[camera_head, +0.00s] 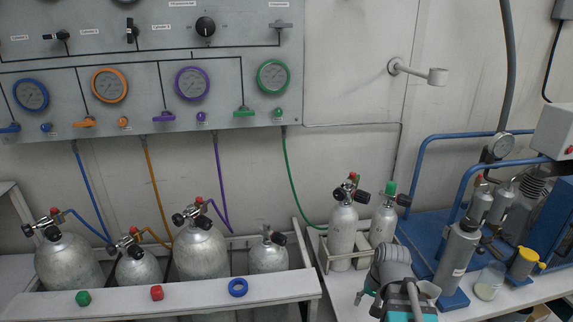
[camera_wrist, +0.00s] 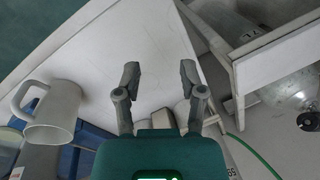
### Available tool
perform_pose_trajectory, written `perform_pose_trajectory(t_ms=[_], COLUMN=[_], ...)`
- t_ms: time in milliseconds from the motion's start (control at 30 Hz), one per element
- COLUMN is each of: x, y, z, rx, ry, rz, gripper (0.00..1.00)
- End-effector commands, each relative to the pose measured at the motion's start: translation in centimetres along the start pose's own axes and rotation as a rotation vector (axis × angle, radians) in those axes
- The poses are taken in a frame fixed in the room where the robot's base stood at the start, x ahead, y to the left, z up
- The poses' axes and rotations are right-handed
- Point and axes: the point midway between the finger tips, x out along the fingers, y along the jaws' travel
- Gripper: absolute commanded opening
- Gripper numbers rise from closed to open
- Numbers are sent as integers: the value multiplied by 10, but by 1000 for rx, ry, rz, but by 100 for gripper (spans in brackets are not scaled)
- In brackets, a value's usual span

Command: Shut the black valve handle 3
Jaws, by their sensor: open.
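The grey air panel (camera_head: 150,62) fills the upper left of the head view. Along its top are a black handle (camera_head: 63,35) at the left, a black upright handle (camera_head: 131,32), a round black knob (camera_head: 205,27) and a grey handle (camera_head: 279,25). My gripper (camera_wrist: 160,75) is open and empty in the wrist view, above a white surface (camera_wrist: 120,55). In the head view my arm is at the bottom right, well below and right of the panel.
Several grey cylinders (camera_head: 200,252) stand in a white rack below the panel. Two more (camera_head: 342,232) stand near my arm. A blue-framed compressor (camera_head: 435,190) is at the right. A white wall bracket (camera_head: 420,74) sticks out. A white mug (camera_wrist: 55,112) shows in the wrist view.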

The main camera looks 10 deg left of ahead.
Motion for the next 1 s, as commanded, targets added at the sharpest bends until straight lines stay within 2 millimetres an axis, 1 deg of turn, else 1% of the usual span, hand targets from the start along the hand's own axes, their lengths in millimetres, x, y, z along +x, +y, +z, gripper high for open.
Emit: perform_pose_trajectory(t_ms=[33, 100, 267, 1000], x=[1, 1, 0, 0], y=[3, 8, 15, 16], z=[8, 14, 20, 20], rx=[-43, -94, -160, -171], ry=[-2, -5, -12, -13], rz=[45, 99, 170, 183], gripper=[52, 52, 52, 52])
